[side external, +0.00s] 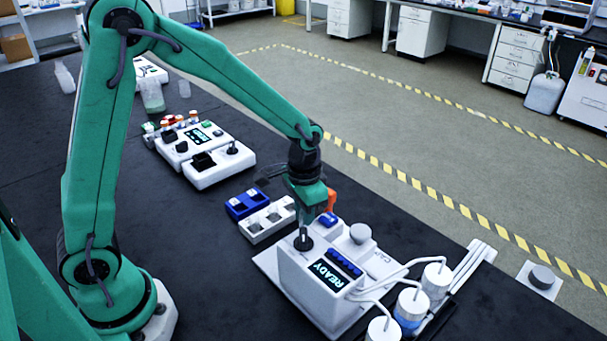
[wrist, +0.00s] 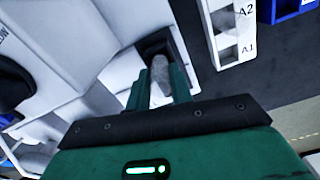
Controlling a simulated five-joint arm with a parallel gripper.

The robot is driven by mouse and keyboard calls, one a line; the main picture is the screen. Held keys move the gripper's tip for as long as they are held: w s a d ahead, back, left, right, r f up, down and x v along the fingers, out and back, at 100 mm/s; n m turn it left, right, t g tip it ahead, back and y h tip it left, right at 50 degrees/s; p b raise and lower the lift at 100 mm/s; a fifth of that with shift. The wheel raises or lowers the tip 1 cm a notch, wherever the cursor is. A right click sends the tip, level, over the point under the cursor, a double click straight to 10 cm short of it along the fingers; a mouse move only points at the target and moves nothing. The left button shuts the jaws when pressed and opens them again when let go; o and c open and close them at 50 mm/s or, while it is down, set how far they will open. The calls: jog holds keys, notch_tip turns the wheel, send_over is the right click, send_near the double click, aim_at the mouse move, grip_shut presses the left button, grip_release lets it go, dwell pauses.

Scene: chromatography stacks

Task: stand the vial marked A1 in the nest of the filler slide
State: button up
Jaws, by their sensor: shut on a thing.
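My gripper (wrist: 160,76) is shut on a pale grey vial (wrist: 159,68) in the wrist view. The vial's mark does not show. Its far end is over or in a dark square recess (wrist: 181,52) in a white part of the filler; I cannot tell if it touches the bottom. In the side view my gripper (side external: 306,193) is low behind the white filler (side external: 303,280), whose screen reads READY.
A white rack (side external: 250,230) labelled A1 and A2 stands beside the filler; the square by A1 looks dark and empty. A blue rack (side external: 237,209) is behind it. White bottles with tubes (side external: 437,277) stand at the filler's right. Black bench is clear in front.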

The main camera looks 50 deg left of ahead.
jog(key=shift+f, duration=1)
dwell(0.4)
jog(key=o, duration=1)
jog(key=shift+r, duration=0.1)
jog(key=shift+r, duration=3.95)
